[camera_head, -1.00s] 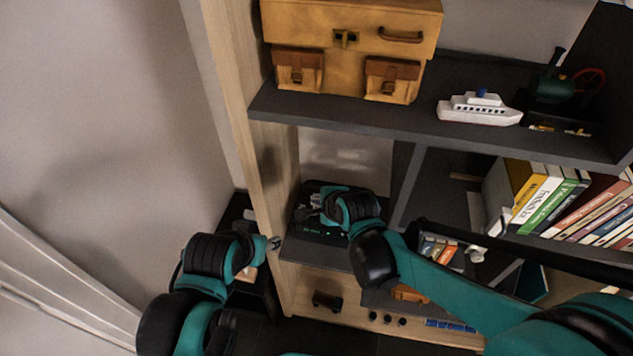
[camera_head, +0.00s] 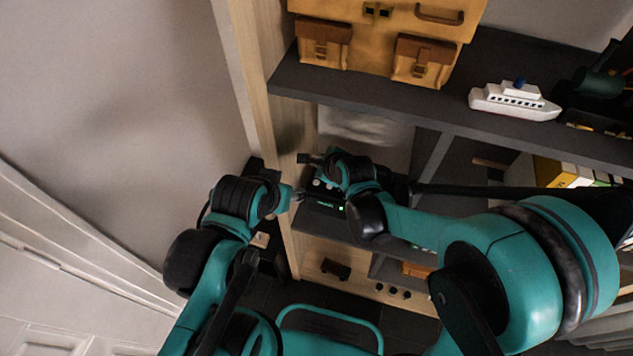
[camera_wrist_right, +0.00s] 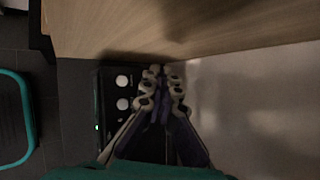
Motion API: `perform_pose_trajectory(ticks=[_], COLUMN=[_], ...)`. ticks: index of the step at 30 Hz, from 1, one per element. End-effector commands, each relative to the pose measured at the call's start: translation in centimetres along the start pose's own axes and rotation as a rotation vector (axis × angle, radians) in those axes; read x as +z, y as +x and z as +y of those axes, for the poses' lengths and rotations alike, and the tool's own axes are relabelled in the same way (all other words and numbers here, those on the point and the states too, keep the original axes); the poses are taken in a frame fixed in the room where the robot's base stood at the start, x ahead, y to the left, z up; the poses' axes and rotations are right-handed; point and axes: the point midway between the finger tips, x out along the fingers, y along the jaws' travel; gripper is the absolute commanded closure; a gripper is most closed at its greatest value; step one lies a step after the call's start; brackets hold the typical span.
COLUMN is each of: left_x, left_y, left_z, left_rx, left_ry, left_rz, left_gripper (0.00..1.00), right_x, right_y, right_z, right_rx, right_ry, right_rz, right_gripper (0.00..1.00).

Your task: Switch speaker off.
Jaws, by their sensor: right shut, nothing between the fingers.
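The speaker is a black box (camera_head: 325,206) with a lit green mark on its front edge, in the left shelf compartment. In the right wrist view the speaker (camera_wrist_right: 108,128) shows two pale round knobs (camera_wrist_right: 122,92) on its top and a small green light at its left edge. My right gripper (camera_head: 308,159) is shut and empty over the speaker's back left; in the wrist view its fingertips (camera_wrist_right: 163,72) are beside the knobs. Contact cannot be told. Part of the speaker is hidden by my right arm. My left gripper (camera_head: 297,195) is left of the speaker, by the side panel; its fingers are too small to read.
The wooden side panel (camera_head: 250,75) stands close left of my right gripper. Above are a dark shelf board (camera_head: 400,105), a yellow bag (camera_head: 385,25) and a white toy ship (camera_head: 513,101). Books (camera_head: 560,172) stand to the right. A small dark toy (camera_head: 335,270) lies below.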

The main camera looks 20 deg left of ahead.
Motion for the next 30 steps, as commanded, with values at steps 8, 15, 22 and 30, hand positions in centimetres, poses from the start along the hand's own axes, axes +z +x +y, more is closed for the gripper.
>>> perform_pose_trajectory(ticks=[8, 15, 22, 30], left_x=[1.8, 3.4, 3.8, 3.8], left_y=[2.6, 4.8, 5.3, 5.2], left_z=[0.0, 0.0, 0.0, 0.0], left_rx=[0.000, 0.000, 0.000, 0.000], left_ry=[0.000, 0.000, 0.000, 0.000], left_rz=[0.000, 0.000, 0.000, 0.000], left_gripper=[0.52, 0.52, 0.52, 0.52], right_x=[-2.0, -3.7, -4.1, -4.0], right_y=[2.8, 5.0, 5.6, 5.5], right_z=[2.0, 3.6, 4.0, 4.0], right_rx=[0.000, 0.000, 0.000, 0.000], right_ry=[0.000, -0.001, -0.001, -0.001], right_rz=[0.000, 0.000, 0.000, 0.000], right_gripper=[1.00, 1.00, 1.00, 1.00])
